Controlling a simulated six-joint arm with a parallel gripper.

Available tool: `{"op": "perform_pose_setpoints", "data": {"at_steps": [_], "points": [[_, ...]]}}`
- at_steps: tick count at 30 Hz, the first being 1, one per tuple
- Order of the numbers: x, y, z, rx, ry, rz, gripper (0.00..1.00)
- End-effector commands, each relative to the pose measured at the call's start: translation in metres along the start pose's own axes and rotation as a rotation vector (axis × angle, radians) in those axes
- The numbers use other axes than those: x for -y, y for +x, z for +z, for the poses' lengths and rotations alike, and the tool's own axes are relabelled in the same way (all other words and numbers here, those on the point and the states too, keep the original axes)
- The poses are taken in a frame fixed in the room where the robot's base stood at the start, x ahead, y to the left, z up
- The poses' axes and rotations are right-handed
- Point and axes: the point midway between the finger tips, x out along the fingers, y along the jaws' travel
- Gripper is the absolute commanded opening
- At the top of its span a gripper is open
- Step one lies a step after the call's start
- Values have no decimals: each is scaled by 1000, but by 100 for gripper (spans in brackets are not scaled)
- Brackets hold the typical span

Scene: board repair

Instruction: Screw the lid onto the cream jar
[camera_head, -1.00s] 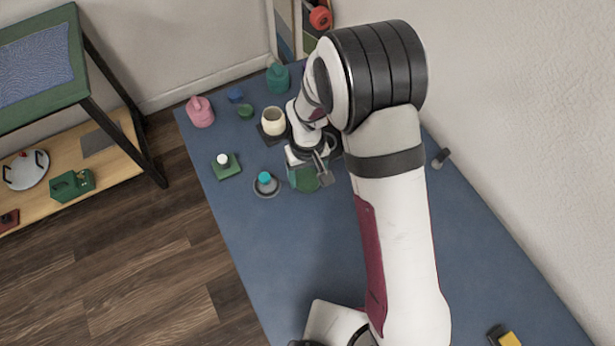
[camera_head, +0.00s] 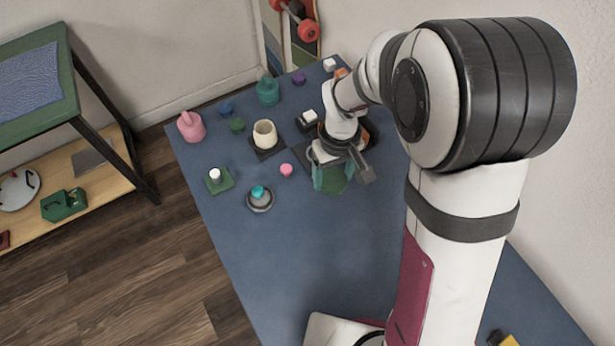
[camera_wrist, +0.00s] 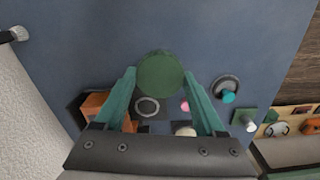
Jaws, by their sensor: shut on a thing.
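The cream jar (camera_head: 265,134) stands upright and open-topped on a dark square base (camera_head: 269,153) in the head view. In the wrist view a pale patch of it (camera_wrist: 185,130) shows at the lower middle, mostly cut off by my gripper's body. My gripper (camera_head: 332,178) is shut on a round green lid (camera_wrist: 160,73), held flat between its two teal fingers. In the head view the lid (camera_head: 331,187) is above the blue table, to the right of the jar and nearer the camera, apart from it.
A small pink piece (camera_head: 286,170), a grey round piece with a teal top (camera_head: 259,198) and a green square with a white knob (camera_head: 217,181) lie on the table (camera_head: 290,265).

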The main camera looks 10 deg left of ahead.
Motion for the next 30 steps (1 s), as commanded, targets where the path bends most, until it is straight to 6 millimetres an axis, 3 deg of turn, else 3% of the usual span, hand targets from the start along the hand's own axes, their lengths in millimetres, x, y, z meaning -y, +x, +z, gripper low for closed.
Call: {"op": "perform_pose_setpoints", "data": {"at_steps": [6,10,14,17,22,25,30], "points": [[-33,-23,21,-2,3,0,20],[-38,-29,10,1,-5,1,20],[-32,-34,-36,3,-16,4,20],[-17,-38,-84,7,-22,6,20],[29,-42,-160,9,-22,9,20],[58,-43,-188,7,-15,7,20],[86,-44,-206,3,-3,2,20]]}}
